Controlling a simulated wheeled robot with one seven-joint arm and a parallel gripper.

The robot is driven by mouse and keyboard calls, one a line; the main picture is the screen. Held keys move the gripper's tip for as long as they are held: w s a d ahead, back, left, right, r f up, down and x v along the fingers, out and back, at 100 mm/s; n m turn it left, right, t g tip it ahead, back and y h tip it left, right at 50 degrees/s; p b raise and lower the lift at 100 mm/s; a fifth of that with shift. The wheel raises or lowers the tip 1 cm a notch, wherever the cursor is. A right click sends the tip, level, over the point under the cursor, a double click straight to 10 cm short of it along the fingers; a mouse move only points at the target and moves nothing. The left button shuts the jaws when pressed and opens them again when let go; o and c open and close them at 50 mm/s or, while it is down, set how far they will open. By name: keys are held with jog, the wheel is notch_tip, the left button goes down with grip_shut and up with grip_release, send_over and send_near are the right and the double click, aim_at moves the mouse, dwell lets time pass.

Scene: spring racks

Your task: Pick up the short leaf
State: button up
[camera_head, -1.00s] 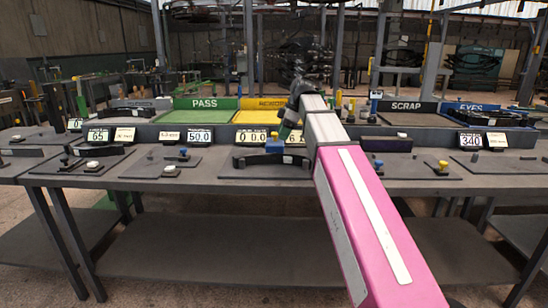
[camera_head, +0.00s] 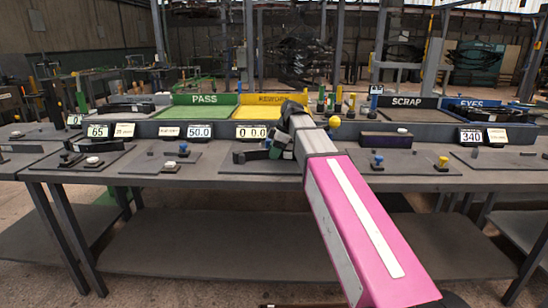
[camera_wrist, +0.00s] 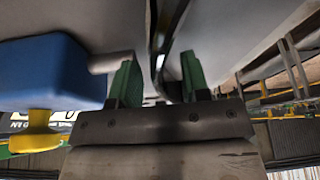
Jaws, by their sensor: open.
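A dark, curved leaf (camera_head: 252,156) lies on a dark mat in the middle of the bench, partly hidden behind my gripper (camera_head: 273,147). In the wrist view, a dark narrow strip (camera_wrist: 170,30), apparently this leaf, runs up from between the green fingers of my gripper (camera_wrist: 160,70). The fingers are apart, with a gap on both sides of the strip. I cannot tell whether either finger touches it. Whether this is the short leaf is not readable.
A blue block (camera_wrist: 50,68) with a yellow knob (camera_wrist: 38,132) is close left of my fingers in the wrist view. Number displays (camera_head: 250,132) line the bench's back ledge. Behind are a green PASS tray (camera_head: 204,99), a yellow tray (camera_head: 275,99) and a SCRAP tray (camera_head: 406,102).

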jog(key=shift+a+f, duration=0.1)
jog(key=shift+f, duration=0.15)
grip_shut()
jog(key=shift+r, duration=0.1)
